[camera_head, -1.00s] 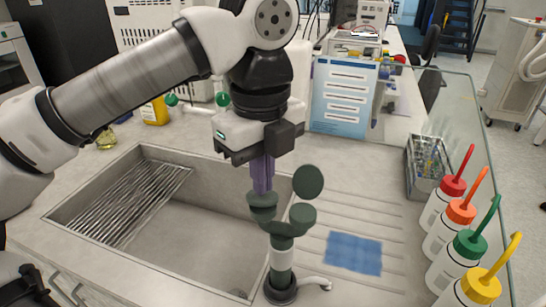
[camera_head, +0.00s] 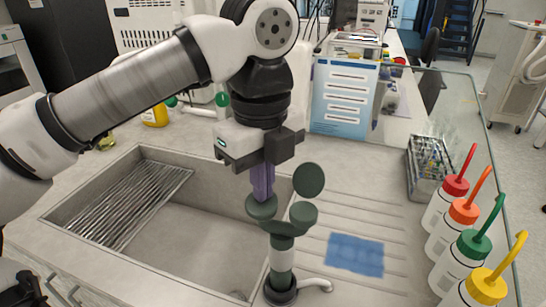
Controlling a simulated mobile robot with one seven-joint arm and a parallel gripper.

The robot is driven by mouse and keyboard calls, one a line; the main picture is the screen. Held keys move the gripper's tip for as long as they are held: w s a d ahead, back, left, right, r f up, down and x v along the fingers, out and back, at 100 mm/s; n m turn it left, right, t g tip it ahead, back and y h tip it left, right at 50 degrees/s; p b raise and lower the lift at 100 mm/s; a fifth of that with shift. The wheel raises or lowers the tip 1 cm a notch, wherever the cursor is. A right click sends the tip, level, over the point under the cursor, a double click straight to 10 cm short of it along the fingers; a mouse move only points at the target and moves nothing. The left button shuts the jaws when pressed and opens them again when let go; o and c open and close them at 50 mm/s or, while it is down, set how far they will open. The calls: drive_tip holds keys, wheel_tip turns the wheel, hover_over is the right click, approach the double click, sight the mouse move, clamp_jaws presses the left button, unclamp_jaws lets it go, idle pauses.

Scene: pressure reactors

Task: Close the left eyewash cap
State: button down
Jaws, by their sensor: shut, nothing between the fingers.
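The dark green eyewash (camera_head: 282,243) stands on a pale post at the right edge of the sink, with a left and a right head. The right cap (camera_head: 308,180) stands raised above the right head (camera_head: 303,214). My gripper (camera_head: 262,198) points down with its purple fingers shut and empty. Its fingertips are at the top of the left head (camera_head: 262,210), seemingly touching it. A flat green top shows there, apparently the left cap lying over the head. The fingers partly hide it, so I cannot tell whether it is fully seated.
A blue cloth (camera_head: 355,254) lies on the ribbed drainboard. Several wash bottles with coloured tops (camera_head: 472,245) line the right edge. A blue sign (camera_head: 341,98) and a wire rack (camera_head: 428,165) stand behind.

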wheel_tip(320, 180, up, 7)
drive_tip(key=p, duration=0.5)
idle(0.7)
